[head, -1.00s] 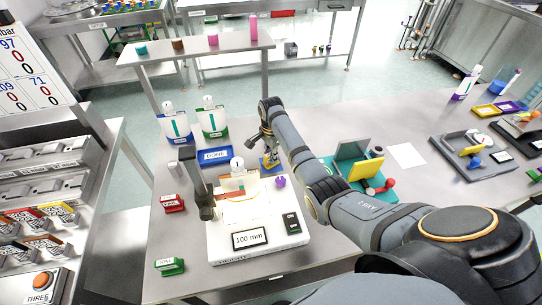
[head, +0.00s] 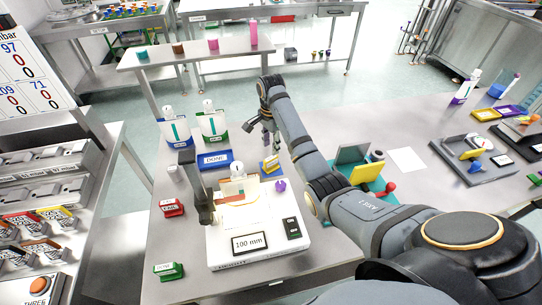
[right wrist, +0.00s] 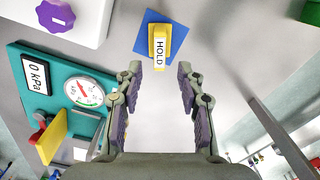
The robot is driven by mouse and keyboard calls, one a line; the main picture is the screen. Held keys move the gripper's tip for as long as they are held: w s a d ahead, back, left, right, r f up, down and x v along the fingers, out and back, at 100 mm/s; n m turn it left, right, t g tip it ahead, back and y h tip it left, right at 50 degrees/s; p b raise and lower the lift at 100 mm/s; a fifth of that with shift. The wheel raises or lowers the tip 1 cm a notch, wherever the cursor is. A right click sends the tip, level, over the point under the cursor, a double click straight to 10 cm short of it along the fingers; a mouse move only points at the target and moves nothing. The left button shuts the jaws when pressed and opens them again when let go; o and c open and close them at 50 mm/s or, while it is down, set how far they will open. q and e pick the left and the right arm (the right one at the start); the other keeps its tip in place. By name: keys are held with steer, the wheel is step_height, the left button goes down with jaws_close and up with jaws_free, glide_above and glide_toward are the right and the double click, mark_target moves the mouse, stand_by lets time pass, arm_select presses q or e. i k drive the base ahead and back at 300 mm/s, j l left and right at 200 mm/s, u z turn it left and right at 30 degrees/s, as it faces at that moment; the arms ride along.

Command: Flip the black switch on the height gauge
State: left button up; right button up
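The height gauge has a white base (head: 225,249), a dark grey upright post (head: 193,185) and a "100 mm" display (head: 249,241). Its black switch (head: 291,228) is at the right of the base; its position is too small to tell. A purple knob (head: 280,185) is on the base's far right corner and shows in the right wrist view (right wrist: 56,15). My right gripper (head: 270,138) is open and empty, beyond the gauge, near the yellow HOLD block (head: 270,165). In the right wrist view its parted fingers (right wrist: 157,82) point toward that block (right wrist: 160,45), apart from it. My left gripper is not in view.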

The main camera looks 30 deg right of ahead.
mark_target(291, 225)
steer(key=k, duration=1.5)
